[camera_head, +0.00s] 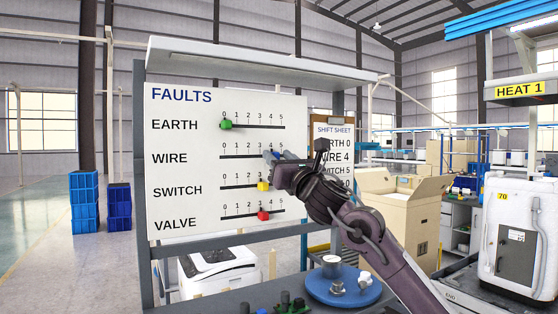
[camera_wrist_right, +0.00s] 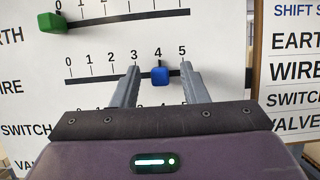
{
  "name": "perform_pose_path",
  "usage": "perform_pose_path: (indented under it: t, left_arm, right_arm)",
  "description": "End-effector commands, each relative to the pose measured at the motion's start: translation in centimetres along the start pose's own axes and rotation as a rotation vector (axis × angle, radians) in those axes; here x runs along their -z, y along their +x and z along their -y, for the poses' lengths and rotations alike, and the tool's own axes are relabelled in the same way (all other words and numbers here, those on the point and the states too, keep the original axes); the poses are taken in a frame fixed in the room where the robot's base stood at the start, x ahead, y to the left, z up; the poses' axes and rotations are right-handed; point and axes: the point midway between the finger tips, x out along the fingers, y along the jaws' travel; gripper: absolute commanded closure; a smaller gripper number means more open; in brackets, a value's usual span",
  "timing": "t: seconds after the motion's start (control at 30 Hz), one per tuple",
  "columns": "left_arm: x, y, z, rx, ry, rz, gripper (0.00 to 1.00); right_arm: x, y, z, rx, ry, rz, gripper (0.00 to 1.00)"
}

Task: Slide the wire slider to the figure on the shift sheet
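The white FAULTS board (camera_head: 180,185) carries several slider rows. The blue wire slider (camera_wrist_right: 160,75) sits at the 4 on its 0-to-5 scale in the right wrist view. My right gripper (camera_head: 273,157) is at the wire row and hides part of it in the head view. In the wrist view its fingers (camera_wrist_right: 159,72) are open, one on each side of the blue slider, with a visible gap on both sides. The shift sheet (camera_head: 333,130) reads EARTH 0, WIRE 4, SWITCH 5; its valve line is mostly hidden by my arm. My left gripper is not in view.
The green earth slider (camera_head: 226,124) is at 0. The yellow switch slider (camera_head: 263,186) and red valve slider (camera_head: 263,215) are near 3, close below my gripper. A blue round stand (camera_head: 345,290) is on the bench below. A shelf (camera_head: 250,60) overhangs the board.

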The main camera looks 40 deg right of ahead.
Motion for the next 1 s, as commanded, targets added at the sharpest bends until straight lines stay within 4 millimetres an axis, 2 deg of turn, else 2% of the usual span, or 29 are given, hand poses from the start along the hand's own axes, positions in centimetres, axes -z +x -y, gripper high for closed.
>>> perform_pose_path:
  t: [0.03,0.2,0.43,0.63,1.0]
  left_arm:
    - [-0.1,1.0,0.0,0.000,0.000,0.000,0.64]
    - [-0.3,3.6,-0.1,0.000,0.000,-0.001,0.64]
    - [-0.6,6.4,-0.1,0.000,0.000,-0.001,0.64]
    - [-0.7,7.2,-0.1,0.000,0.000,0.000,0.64]
    - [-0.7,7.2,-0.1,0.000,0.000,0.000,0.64]
  right_arm:
    - [0.6,-0.8,0.0,0.000,-0.003,-0.001,0.60]
    - [0.9,-3.4,0.0,0.000,-0.005,0.000,0.60]
    - [0.7,-6.1,0.0,0.000,-0.002,0.000,0.60]
    - [0.3,-7.2,0.0,0.000,-0.001,-0.001,0.60]
    - [0.1,-7.2,0.0,0.001,0.000,-0.001,0.60]
